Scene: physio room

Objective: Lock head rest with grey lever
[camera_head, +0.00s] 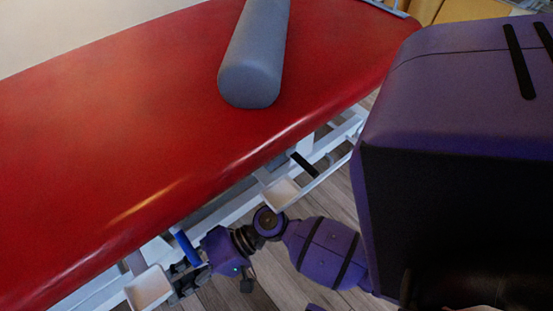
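A red padded couch (120,130) fills the upper left, with a white metal frame (235,203) under its near edge. I cannot make out a grey lever or tell which part is the head rest. A blue lever (187,249) stands at the frame, just above my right gripper (180,284). My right arm comes in from the right. Its dark fingers are low beside the frame and a white square pad (149,288), small and partly hidden, so their opening is unclear. My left gripper is out of view.
A grey bolster (253,60) lies on the couch. A black-tipped bar (303,164) and another white pad (281,194) stick out from the frame, close to my forearm. Wooden floor (325,205) shows beside the couch. A yellow-brown object (470,10) is at the top right.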

